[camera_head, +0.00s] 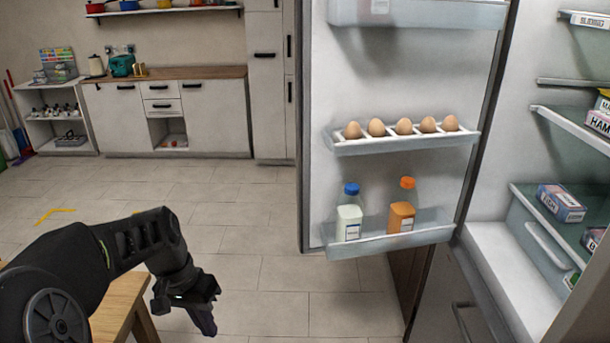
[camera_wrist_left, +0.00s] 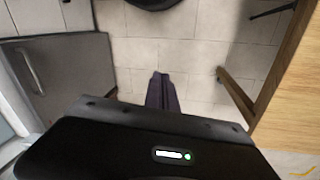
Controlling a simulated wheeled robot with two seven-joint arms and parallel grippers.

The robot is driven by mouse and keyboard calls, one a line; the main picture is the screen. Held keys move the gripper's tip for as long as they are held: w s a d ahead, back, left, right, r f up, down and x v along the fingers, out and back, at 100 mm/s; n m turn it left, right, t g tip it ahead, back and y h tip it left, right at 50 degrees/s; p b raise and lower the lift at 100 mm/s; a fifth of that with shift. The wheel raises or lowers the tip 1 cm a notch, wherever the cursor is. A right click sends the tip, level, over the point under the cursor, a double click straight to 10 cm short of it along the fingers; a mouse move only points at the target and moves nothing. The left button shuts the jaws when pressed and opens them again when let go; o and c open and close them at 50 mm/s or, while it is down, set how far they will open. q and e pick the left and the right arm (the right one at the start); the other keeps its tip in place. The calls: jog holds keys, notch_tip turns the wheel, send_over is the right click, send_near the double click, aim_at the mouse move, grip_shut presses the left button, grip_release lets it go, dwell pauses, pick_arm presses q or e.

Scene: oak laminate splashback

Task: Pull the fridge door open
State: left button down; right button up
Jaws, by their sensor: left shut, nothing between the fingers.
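The fridge door (camera_head: 400,95) stands wide open in the head view, its inner side facing me. Its shelves hold several eggs (camera_head: 404,126), a blue-capped bottle (camera_head: 349,215) and an orange-capped bottle (camera_head: 402,208). The open fridge interior (camera_head: 490,250) shows at the right. My left gripper (camera_head: 205,322) hangs pointing down over the floor, left of the door and apart from it. In the left wrist view its fingers (camera_wrist_left: 161,90) are shut together with nothing between them. The door's outer side and handle are hidden in the head view. My right gripper is out of view.
A wooden table (camera_head: 122,300) stands close by my left arm; its edge also shows in the left wrist view (camera_wrist_left: 290,100). White cabinets (camera_head: 215,118) line the back wall. Tiled floor (camera_head: 225,210) between them and the door is clear.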

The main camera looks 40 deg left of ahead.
pick_arm(q)
jog(key=w+d+r+t+y+b, duration=0.1)
jog(key=w+r+t+y, duration=0.15)
jog(key=w, duration=0.75)
jog(key=w+d+r+t+y+b, duration=0.15)
jog(key=w+t, duration=0.25)
jog(key=w, duration=0.6)
jog(key=w+r+t+y+b, duration=0.15)
jog(key=w+t, duration=0.25)
jog(key=w, duration=0.6)
jog(key=d+r+n+y+b, duration=0.1)
jog(key=d+r+n+y, duration=0.2)
jog(key=r+y, duration=0.6)
jog(key=shift+s+r+n+y, duration=0.35)
jog(key=shift+n+y, duration=0.2)
jog(key=shift+n, duration=0.45)
jog(key=shift+w+r, duration=0.1)
jog(key=shift+w, duration=0.05)
jog(key=p, duration=0.2)
send_near(304, 168)
jog(key=x, duration=0.6)
jog(key=shift+w+a+r, duration=0.1)
jog(key=shift+w+a, duration=0.1)
jog(key=shift+a, duration=0.1)
